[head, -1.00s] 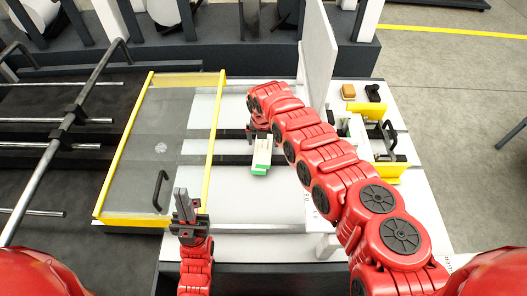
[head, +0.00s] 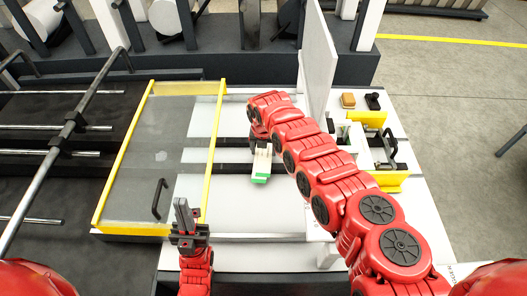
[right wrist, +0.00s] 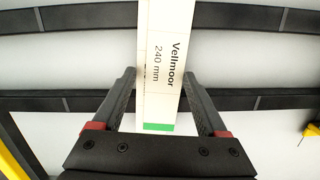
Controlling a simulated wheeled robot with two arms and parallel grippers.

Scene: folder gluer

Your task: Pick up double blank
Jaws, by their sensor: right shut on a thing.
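A narrow white blank (head: 262,161) with a green end shows below my right gripper in the head view. In the right wrist view the blank (right wrist: 160,60) reads "Vellmoor 240 mm" and lies between the two fingers. My right gripper (right wrist: 159,80) is shut on it; in the head view the gripper (head: 261,139) is partly hidden by its own arm. The wrist view does not show whether it is one blank or two. My left gripper (head: 182,205) points up near the front edge of the machine, apart from the blank; its finger gap is unclear.
A clear guard with a yellow frame (head: 217,140) and black handle (head: 160,198) is left of the blank. A white upright panel (head: 318,55) stands behind my right arm. Dark rails cross the white bed.

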